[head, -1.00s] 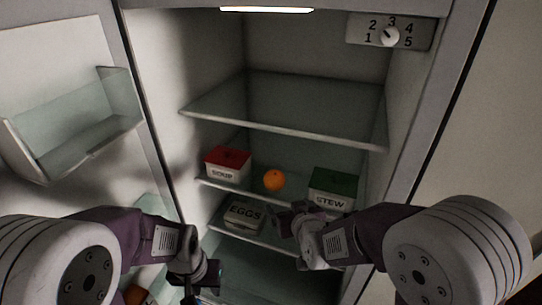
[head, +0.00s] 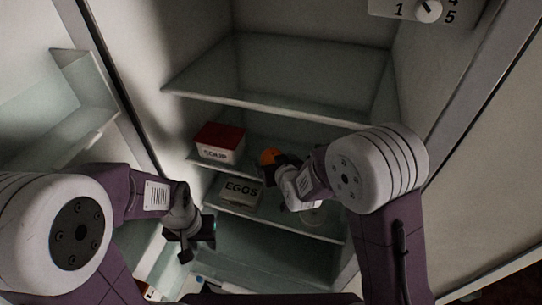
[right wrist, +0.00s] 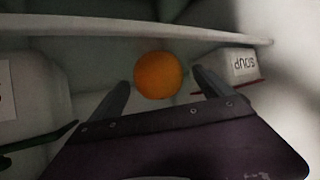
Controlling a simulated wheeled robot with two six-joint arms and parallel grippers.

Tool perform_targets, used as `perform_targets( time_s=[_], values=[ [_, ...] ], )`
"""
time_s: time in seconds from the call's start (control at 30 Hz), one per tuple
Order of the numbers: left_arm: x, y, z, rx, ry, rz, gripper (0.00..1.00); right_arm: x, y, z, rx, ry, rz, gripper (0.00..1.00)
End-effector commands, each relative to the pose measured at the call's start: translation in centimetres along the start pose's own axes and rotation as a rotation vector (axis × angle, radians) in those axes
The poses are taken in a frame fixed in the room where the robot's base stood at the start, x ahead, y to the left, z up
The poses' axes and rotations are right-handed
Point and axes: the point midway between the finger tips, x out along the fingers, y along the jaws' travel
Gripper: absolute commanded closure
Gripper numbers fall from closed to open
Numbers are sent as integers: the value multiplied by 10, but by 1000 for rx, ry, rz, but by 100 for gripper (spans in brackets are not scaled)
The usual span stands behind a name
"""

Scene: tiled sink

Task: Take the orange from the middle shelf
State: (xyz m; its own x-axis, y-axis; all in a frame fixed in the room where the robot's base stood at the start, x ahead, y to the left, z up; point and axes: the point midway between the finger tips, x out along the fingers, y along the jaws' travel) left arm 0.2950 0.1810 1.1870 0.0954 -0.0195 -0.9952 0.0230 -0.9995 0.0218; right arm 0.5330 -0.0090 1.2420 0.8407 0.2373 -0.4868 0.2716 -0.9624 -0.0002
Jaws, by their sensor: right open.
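The orange (head: 269,157) sits on the middle shelf (head: 312,139) of the open fridge, to the right of the red-lidded soup box (head: 219,141). In the head view my right gripper (head: 276,168) is at the orange and hides part of it. In the right wrist view the orange (right wrist: 158,75) lies just past the fingertips of my open right gripper (right wrist: 160,88), between their lines. I cannot tell whether a finger touches it. My left gripper (head: 205,240) hangs lower left, in front of the fridge; its jaw opening is unclear.
An eggs box (head: 240,192) stands on the shelf below. The empty top shelf (head: 290,75) is above the orange. A white box (right wrist: 30,95) is at the left in the right wrist view, the soup box (right wrist: 240,66) at the right. The open door's bin (head: 85,100) is at left.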

Motion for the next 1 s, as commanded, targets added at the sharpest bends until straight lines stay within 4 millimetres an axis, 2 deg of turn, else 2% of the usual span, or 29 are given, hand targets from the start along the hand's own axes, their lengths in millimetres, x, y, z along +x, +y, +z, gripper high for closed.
perform_targets(
  time_s=[0.03,0.1,0.23,0.47,0.5,0.77,1.0],
  values=[
    [-14,0,-1,0,0,0,64,5,0,-7,0,-3,1,9],
    [-19,0,-2,0,1,0,64,16,1,-7,-1,-3,1,9],
    [-22,0,-2,0,0,0,64,32,1,-4,-1,-2,1,9],
    [-21,0,-2,0,0,0,64,36,1,-4,0,1,1,9],
    [-21,0,-2,0,0,0,64,36,1,-4,0,1,1,12],
    [-21,0,-2,0,0,0,64,36,0,-4,0,1,0,84],
    [-21,0,-2,0,0,0,64,35,0,-5,0,3,0,84]
  ],
)
